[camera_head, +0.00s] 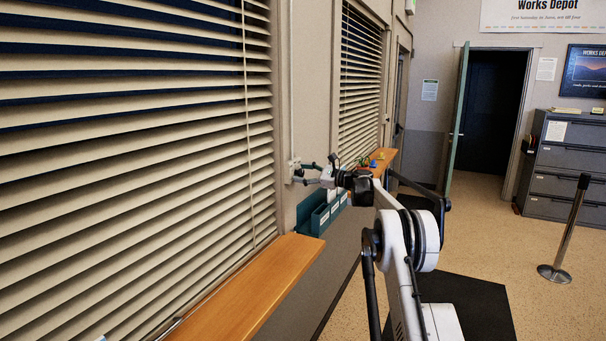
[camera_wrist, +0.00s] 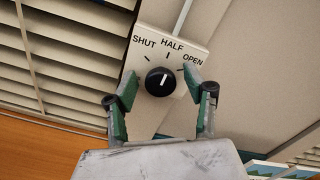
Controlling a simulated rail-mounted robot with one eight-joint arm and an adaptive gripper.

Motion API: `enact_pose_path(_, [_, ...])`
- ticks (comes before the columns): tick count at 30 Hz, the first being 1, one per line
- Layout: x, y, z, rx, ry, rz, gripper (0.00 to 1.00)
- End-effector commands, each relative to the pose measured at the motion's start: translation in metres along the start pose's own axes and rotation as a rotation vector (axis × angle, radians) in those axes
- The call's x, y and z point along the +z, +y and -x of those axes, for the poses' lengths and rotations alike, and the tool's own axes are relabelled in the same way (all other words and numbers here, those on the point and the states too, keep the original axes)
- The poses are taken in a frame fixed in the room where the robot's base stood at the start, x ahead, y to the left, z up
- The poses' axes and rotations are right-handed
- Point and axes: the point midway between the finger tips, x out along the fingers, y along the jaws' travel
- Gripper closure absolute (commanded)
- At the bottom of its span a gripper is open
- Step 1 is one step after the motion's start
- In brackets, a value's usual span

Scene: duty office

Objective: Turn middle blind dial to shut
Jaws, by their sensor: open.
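The blind dial (camera_wrist: 160,82) is a round black knob with a white pointer line on a cream plate (camera_wrist: 148,38) marked SHUT, HALF and OPEN. My gripper (camera_wrist: 160,77) is open, with one green-padded finger on each side of the knob. In the head view my gripper (camera_head: 319,175) is at the wall, in front of the small plate (camera_head: 292,169) between two window blinds. The near blind (camera_head: 130,150) has its slats tilted with dark gaps; the far blind (camera_head: 360,85) hangs beyond.
A wooden sill (camera_head: 255,290) runs below the near blind. A teal wall holder (camera_head: 322,214) hangs just below my gripper. Another sill (camera_head: 383,160) with small items is farther along. A post (camera_head: 567,225) and a grey cabinet (camera_head: 565,165) stand at right; the floor between is open.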

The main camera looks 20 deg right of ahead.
Motion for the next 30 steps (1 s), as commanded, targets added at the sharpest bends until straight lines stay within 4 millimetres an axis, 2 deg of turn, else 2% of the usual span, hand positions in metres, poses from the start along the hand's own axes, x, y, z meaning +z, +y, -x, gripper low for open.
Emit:
enact_pose_path(4, [-0.0002, 0.0001, 0.0002, 0.0, 0.0, 0.0, 0.52])
enact_pose_path(12, [-0.0002, 0.0001, 0.0004, 0.0, 0.0, 0.0, 0.88])
enact_pose_path(15, [-0.0002, 0.0001, 0.0005, 0.0, 0.0, 0.0, 0.98])
enact_pose_path(23, [-0.0008, 0.0005, 0.0005, 0.0, 0.0, 0.032, 0.98])
enact_pose_path(30, [-0.0022, 0.0017, 0.0005, 0.0, 0.0, 0.161, 0.98])
